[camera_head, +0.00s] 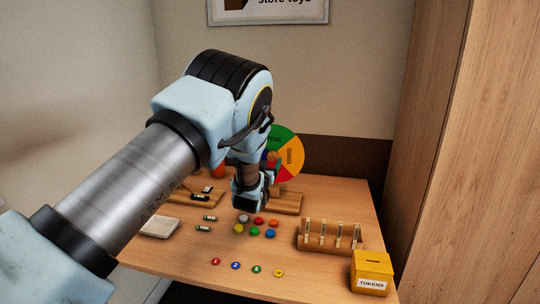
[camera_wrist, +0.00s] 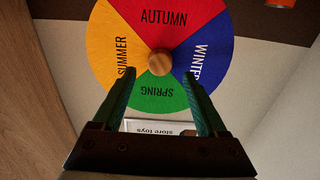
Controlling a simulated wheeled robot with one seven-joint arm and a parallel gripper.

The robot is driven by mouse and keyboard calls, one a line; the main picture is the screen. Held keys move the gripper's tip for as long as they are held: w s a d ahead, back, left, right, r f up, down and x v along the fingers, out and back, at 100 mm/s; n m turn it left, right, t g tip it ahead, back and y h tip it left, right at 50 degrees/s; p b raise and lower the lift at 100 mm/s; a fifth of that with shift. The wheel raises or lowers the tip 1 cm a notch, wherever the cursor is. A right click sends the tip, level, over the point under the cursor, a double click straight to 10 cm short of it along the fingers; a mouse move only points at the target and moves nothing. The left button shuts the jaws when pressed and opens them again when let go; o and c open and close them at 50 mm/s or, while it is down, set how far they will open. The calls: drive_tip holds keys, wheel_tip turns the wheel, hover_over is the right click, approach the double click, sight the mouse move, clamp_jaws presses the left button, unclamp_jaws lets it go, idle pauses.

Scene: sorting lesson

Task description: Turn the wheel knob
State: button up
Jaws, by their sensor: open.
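The season wheel (camera_wrist: 112,43) fills the upper middle of the wrist view, with red AUTUMN, blue WINTER, green SPRING and yellow SUMMER sectors. Its round wooden knob (camera_wrist: 159,62) sits at the hub. My gripper (camera_wrist: 160,74) is open, with one dark green finger on each side below the knob in the picture. Nothing shows between the fingers, and I cannot tell how far they are from the knob.
On the table (camera_head: 175,262) lie several coloured buttons (camera_head: 255,232), numbered discs (camera_head: 235,266) and batteries (camera_head: 204,228). A slotted wooden rack (camera_head: 330,248) and yellow TOKENS box (camera_head: 372,268) stand at right. A white tray (camera_head: 159,227) lies at left. A tall wooden cabinet (camera_head: 475,150) borders the right side.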

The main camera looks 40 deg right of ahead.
sight(271, 156)
drive_tip(key=shift+p+x, duration=0.4)
drive_tip(key=shift+x, duration=1.35)
drive_tip(key=shift+c, duration=0.2)
clamp_jaws()
